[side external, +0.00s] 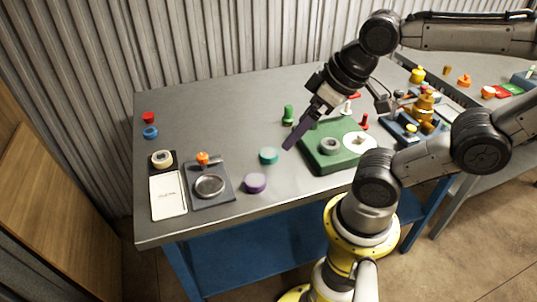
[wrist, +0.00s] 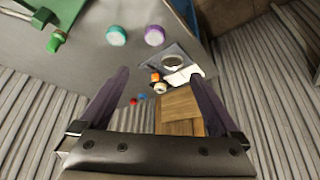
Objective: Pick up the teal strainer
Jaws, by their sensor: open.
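The teal strainer (side external: 268,156) is a small round teal piece with a lighter top. It stands on the grey table, left of the green board and just behind a purple round piece (side external: 255,183). In the wrist view the teal strainer (wrist: 116,36) is near the top, left of the purple piece (wrist: 155,36). My gripper (side external: 288,148) is above the table, and its dark purple fingers appear near the teal strainer in the side view. In the wrist view the fingers (wrist: 158,74) are spread wide with nothing between them.
A green board (side external: 316,160) with a grey ring lies to the right. A green peg-like piece (side external: 288,115) stands behind. A dark tray (side external: 222,198) with a metal dish, a white tray (side external: 168,197) and small red and blue pieces are at left. The table's back middle is clear.

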